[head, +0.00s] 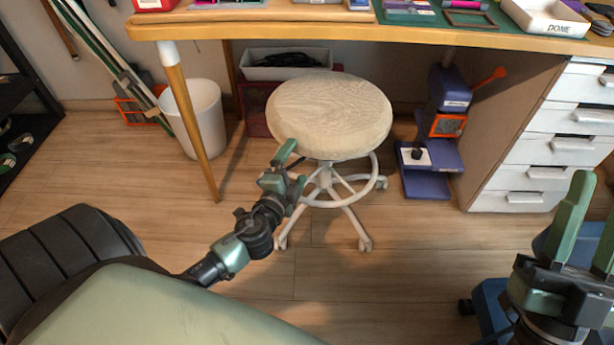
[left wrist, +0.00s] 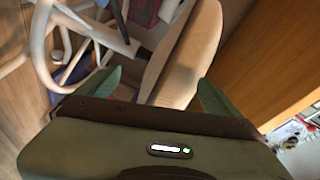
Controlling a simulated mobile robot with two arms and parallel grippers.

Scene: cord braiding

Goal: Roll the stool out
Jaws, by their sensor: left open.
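The stool has a round beige padded seat (head: 328,112) and a white base (head: 325,190) with a foot ring and casters. It stands on the floor, with the back of its seat under the desk's front edge. My left gripper (head: 292,166) is open at the near left side of the stool, just below the seat's rim. In the left wrist view the seat (left wrist: 186,58) lies edge-on between the two open fingers (left wrist: 158,95); I cannot tell whether they touch it. My right gripper (head: 588,225) is open and empty at the lower right, away from the stool.
The wooden desk (head: 430,38) spans above, with a leg (head: 190,120) at left. A white bin (head: 197,118) stands beside that leg. A blue-purple press (head: 432,170) and a white drawer unit (head: 545,150) stand right of the stool. The floor in front is mostly clear.

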